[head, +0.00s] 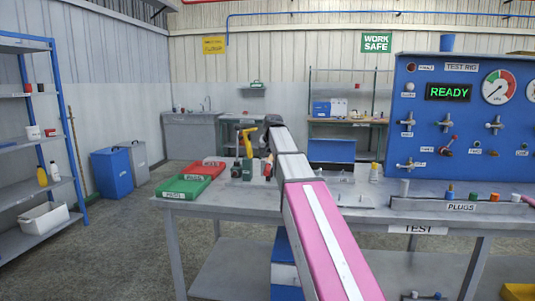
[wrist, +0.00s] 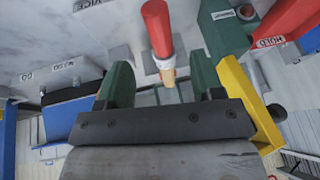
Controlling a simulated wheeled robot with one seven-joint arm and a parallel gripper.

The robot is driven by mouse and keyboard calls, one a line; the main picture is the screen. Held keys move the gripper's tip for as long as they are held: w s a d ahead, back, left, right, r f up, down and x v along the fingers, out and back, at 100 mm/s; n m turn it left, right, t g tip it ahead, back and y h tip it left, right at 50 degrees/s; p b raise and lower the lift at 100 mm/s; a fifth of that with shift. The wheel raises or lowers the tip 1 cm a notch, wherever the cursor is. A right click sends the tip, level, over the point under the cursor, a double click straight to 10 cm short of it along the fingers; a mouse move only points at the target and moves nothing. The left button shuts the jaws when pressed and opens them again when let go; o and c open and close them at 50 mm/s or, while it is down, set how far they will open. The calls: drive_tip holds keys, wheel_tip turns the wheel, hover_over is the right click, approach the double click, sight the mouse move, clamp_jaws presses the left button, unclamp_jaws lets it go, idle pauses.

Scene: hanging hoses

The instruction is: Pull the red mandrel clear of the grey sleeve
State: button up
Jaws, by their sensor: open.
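The red mandrel (wrist: 158,28) shows as a red cylinder at the top middle of the wrist view. A pale grey-white band (wrist: 164,63) circles its lower end, and a tan tip (wrist: 168,77) sticks out below that. I cannot tell whether this band is the grey sleeve. My gripper (wrist: 160,72) is open, with one green finger on each side of the band and tip. No contact with either finger is visible.
The bench (head: 230,210) carries a green tray (head: 182,188) and a red tray (head: 206,168) left of my arm. A yellow fixture (head: 248,138) stands close beside the arm, and a yellow part (wrist: 250,100) is near the right finger. The blue test rig (head: 450,120) rises at right.

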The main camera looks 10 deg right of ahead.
sight(267, 168)
drive_tip(key=x, duration=0.7)
drive_tip(key=shift+w+f, duration=0.1)
drive_tip(key=shift+f, duration=0.15)
drive_tip(key=shift+c, duration=0.2)
drive_tip(key=c, duration=1)
